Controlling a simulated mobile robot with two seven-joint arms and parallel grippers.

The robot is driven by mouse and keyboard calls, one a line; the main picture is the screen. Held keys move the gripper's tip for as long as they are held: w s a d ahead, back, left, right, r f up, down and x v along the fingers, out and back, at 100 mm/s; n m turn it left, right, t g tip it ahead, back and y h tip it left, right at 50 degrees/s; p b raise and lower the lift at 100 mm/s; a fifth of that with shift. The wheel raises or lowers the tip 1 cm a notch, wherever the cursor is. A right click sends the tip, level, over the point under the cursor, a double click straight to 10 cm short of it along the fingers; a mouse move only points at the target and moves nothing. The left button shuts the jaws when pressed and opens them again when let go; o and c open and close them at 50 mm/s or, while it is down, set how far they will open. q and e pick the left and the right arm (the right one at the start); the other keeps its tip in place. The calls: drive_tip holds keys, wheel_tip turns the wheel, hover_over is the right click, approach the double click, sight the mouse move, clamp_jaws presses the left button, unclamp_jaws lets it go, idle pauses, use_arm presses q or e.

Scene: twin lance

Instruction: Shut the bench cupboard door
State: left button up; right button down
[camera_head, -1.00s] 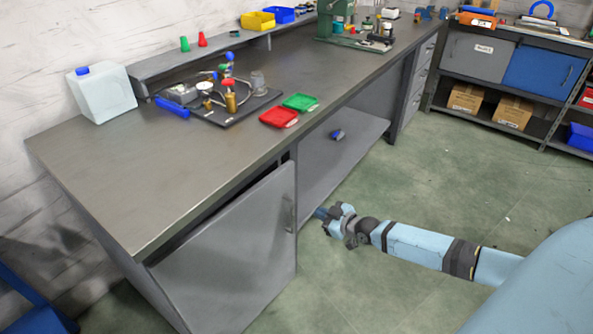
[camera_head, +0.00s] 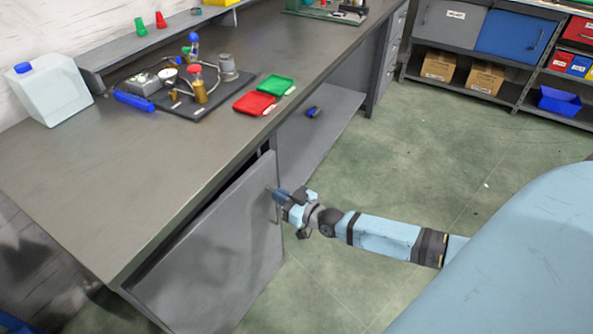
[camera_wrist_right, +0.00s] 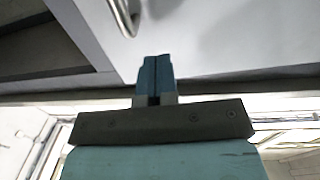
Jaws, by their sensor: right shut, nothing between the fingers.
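The bench cupboard door (camera_head: 222,250) is a grey panel under the near end of the bench. It stands slightly ajar, with a dark gap along its top edge. Its handle (camera_head: 277,207) is near the right edge, and the handle also shows at the top of the right wrist view (camera_wrist_right: 128,14). My right gripper (camera_head: 281,196) is at the door's upper right edge, close by the handle. Its blue fingers are together with nothing between them, also in the right wrist view (camera_wrist_right: 154,72). Whether they touch the door is unclear. My left gripper is not in view.
The bench top (camera_head: 80,190) holds a white jug (camera_head: 48,92), a black tray with fittings, a red tray (camera_head: 255,103) and a green tray (camera_head: 276,86). A small blue item (camera_head: 313,112) lies on the lower shelf. The green floor (camera_head: 420,160) to the right is clear.

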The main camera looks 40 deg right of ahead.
sight(261, 186)
drive_tip(key=x, duration=0.4)
drive_tip(key=shift+b, duration=0.3)
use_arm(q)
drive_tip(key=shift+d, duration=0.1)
use_arm(e)
drive_tip(key=shift+w, duration=0.15)
